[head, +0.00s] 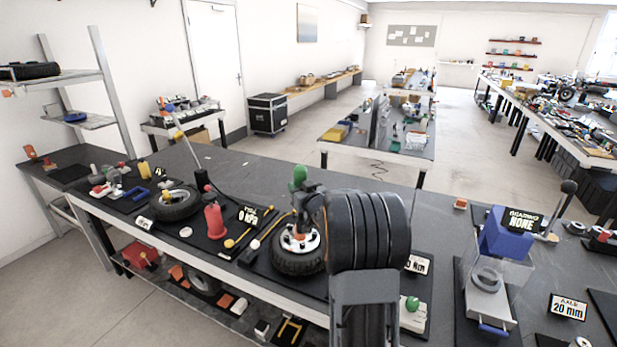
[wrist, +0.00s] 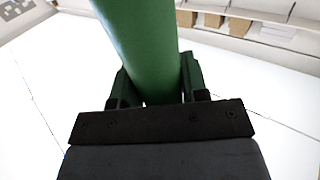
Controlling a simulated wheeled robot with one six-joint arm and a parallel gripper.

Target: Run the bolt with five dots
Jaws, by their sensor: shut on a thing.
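My gripper (head: 303,194) is above a black tyre with a silver wheel (head: 300,262) in the head view. It is shut on a green-handled tool (head: 299,174), whose rounded top sticks up above the jaws. In the wrist view the green handle (wrist: 145,45) runs up between the two fingers (wrist: 155,88). An orange part (head: 298,233) shows at the wheel's middle, below the gripper; I cannot tell whether the tool touches it. The wheel's bolts are small and partly hidden by my arm, and no dots can be read.
Yellow-tipped tools (head: 240,238), a red bottle-shaped object (head: 214,222) and another tyre (head: 174,203) lie to the left. A blue press-like stand (head: 503,240) stands to the right. My arm hides part of the bench and a sign ending in "Nm" (head: 418,264).

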